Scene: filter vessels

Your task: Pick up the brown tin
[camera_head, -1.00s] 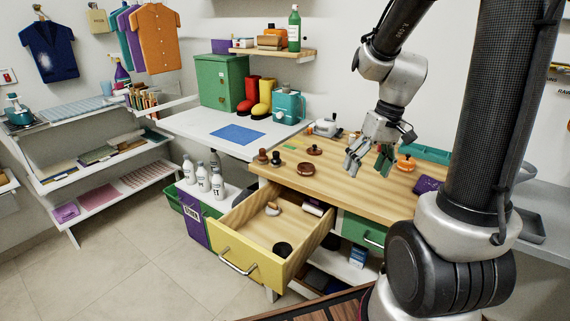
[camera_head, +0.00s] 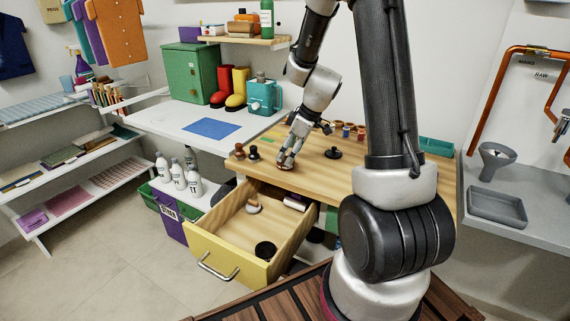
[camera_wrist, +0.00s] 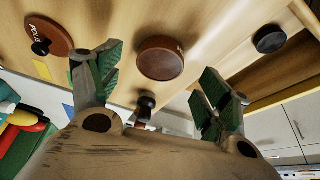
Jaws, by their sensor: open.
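A round brown tin (camera_wrist: 160,60) with small lettering on its side stands on the wooden bench top. In the wrist view it lies beyond and between my two green-padded fingertips, with bare wood around it. In the head view my gripper (camera_head: 286,162) is low over the left part of the bench, right at the brown tin (camera_head: 287,168), and partly hides it. My gripper (camera_wrist: 152,85) is open and empty; the tin is not held. Whether the fingers touch the tin cannot be told.
A second brown round piece with a black knob (camera_wrist: 48,36) is near one finger; small dark knobbed pieces (camera_head: 253,153) stand at the bench's left edge. The yellow drawer (camera_head: 232,247) is open below, holding a black round piece (camera_head: 265,250).

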